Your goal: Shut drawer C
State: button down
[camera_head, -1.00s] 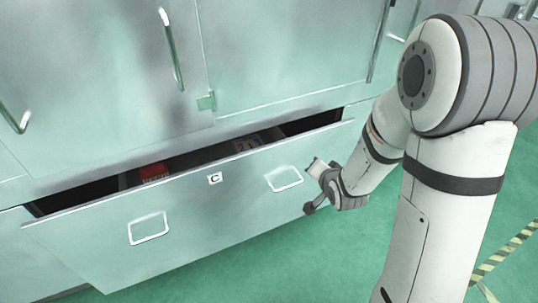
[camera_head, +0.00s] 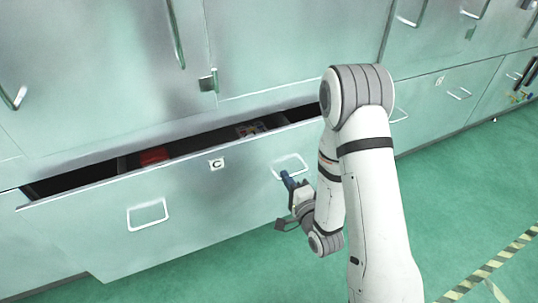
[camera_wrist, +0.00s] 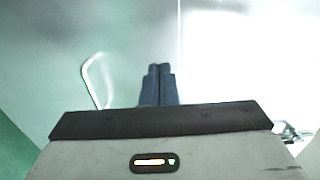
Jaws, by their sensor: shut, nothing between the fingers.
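Drawer C (camera_head: 190,205) is a wide pale green drawer, pulled partly out, with a "C" label (camera_head: 217,164) on its front. It has a left handle (camera_head: 148,214) and a right handle (camera_head: 291,166). Red and other small items show through the gap at its top. My gripper (camera_head: 287,177) is at the right handle, its blue fingertips close to the drawer front; I cannot tell whether they touch. In the wrist view my gripper's fingers (camera_wrist: 159,82) are together and empty, pointing at a pale surface, with a handle (camera_wrist: 97,80) to their left.
Cabinet doors (camera_head: 100,70) with bar handles stand above the drawer. More closed drawers (camera_head: 440,95) run along the right. The green floor (camera_head: 450,190) is open in front, with a striped yellow and black line (camera_head: 490,265) at the lower right.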

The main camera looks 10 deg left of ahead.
aim_at(264, 144)
jog(key=b+x, duration=1.1)
jog(key=x, duration=0.2)
jog(key=shift+a, duration=0.1)
dwell(0.3)
